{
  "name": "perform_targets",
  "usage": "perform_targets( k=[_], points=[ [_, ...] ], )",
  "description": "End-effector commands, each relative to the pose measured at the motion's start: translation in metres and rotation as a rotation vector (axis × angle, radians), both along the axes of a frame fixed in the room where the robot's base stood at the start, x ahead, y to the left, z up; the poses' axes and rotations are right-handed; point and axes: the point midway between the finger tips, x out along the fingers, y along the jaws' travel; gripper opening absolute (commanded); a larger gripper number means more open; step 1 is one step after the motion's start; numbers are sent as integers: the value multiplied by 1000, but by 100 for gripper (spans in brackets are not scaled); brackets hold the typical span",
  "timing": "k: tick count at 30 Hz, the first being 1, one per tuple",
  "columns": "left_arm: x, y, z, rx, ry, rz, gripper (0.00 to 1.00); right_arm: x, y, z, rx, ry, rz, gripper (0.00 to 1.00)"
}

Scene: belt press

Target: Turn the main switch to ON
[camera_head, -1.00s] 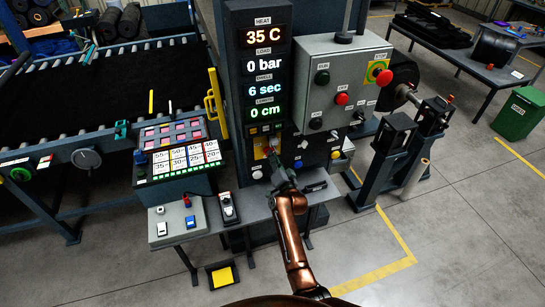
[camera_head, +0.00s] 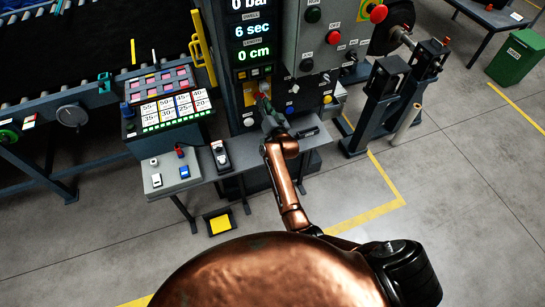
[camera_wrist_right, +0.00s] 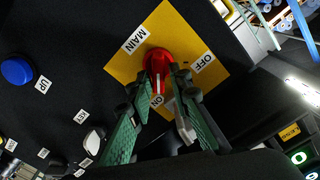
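The main switch is a red knob on a yellow plate (camera_wrist_right: 186,27) marked MAIN, OFF and ON. In the right wrist view the red handle (camera_wrist_right: 158,60) points down toward the ON label, which shows between my fingers. My right gripper (camera_wrist_right: 162,78) has its green fingers on both sides of the handle, close against it; the exact contact is partly hidden. In the head view my right gripper (camera_head: 268,112) reaches the press's lower panel, covering most of the switch; part of the yellow plate (camera_head: 249,94) shows. My left gripper is not in view.
A blue button (camera_wrist_right: 17,71) and smaller knobs lie beside the plate in the wrist view. In the head view a grey control box (camera_head: 334,35) hangs above right, a button console (camera_head: 165,98) stands left, and a shelf (camera_head: 240,150) lies below.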

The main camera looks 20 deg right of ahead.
Motion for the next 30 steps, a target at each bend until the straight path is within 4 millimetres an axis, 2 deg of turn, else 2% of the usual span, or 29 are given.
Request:
perform_targets(
  k=[9,21,30],
  points=[
    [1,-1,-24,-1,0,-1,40,0,7,-1,-635,-24,1,18],
    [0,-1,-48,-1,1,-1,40,-2,12,-5,-1326,-45,2,18],
    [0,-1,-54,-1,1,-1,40,-63,9,-4,-1308,-44,0,18]
  ],
)
